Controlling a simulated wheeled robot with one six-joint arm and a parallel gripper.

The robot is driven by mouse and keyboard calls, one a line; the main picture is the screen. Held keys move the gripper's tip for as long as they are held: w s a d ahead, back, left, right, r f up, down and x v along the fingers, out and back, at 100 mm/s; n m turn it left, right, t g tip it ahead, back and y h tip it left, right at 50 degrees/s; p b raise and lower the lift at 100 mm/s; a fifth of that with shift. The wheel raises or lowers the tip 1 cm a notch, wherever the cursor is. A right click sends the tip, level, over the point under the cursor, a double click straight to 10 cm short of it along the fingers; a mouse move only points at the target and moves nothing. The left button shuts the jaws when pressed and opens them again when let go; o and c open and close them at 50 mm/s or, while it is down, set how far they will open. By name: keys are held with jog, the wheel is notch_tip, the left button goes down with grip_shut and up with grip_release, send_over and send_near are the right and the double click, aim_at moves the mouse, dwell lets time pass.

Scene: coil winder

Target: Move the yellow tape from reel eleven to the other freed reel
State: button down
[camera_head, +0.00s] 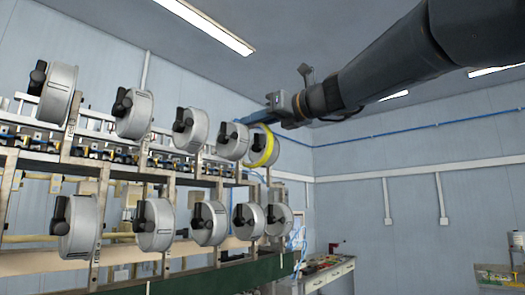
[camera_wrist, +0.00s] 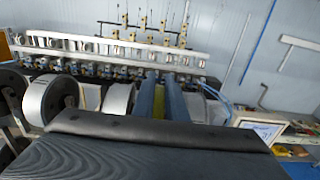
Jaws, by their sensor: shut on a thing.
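The yellow tape (camera_head: 265,150) is a ring around the rightmost reel (camera_head: 270,142) of the upper row in the head view. My gripper (camera_head: 250,117) reaches in from the upper right, its blue fingers at the tape's top edge. It is shut on the tape. My wrist housing hides much of the reels there. I cannot read any reel number. The other visible reels show no yellow tape.
Grey reels with black handles, such as one upper reel (camera_head: 135,115) and one lower reel (camera_head: 155,224), stand closely spaced on the winder's frame (camera_head: 100,215). A workbench (camera_head: 328,274) with small items stands behind at right. The room's right side is open.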

jog(key=b+v, duration=0.1)
jog(key=v, duration=1.7)
jog(key=shift+b, duration=0.3)
dwell(0.9)
